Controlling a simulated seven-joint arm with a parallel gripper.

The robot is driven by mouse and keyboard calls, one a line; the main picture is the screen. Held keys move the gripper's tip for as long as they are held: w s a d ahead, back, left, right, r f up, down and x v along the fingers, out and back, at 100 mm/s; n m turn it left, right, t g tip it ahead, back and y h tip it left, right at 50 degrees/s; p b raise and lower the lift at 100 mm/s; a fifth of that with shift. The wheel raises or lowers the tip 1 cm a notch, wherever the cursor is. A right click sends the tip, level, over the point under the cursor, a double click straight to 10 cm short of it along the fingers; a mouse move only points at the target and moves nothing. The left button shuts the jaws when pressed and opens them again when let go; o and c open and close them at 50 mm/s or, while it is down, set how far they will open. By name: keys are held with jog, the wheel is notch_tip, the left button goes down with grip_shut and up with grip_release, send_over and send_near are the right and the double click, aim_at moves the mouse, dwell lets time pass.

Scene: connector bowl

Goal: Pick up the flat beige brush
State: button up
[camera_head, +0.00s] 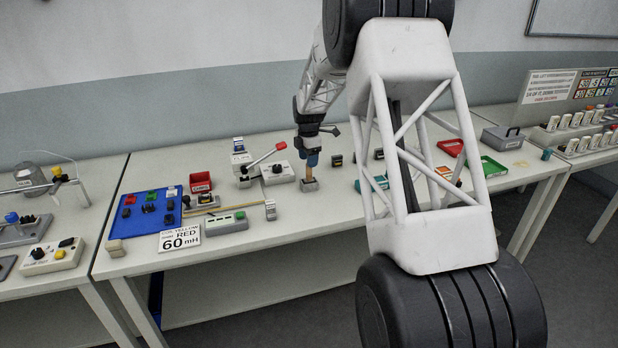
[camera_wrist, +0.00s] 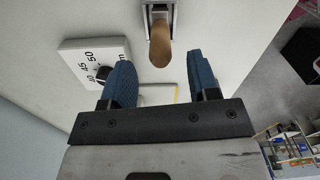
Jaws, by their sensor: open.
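A tan, rounded piece (camera_wrist: 160,45) stands out of a small grey holder (camera_wrist: 149,6) in the wrist view; it may be the handle of the beige brush, but its flat part is not clear. My gripper (camera_wrist: 161,72) is open, with its blue fingers to the left and right of the tan piece's near end. I see no contact. In the head view my gripper (camera_head: 311,163) points down just above the grey holder (camera_head: 309,186), and the tan piece (camera_head: 309,174) shows small between them. A small beige block (camera_head: 115,248) lies at the table's front left.
Teal, red and green trays (camera_head: 494,167) lie right.

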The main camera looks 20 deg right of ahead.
aim_at(309, 179)
jog(key=shift+d+f, duration=0.15)
jog(key=shift+f, duration=2.45)
jog(key=shift+c, duration=0.2)
jog(key=c, duration=1)
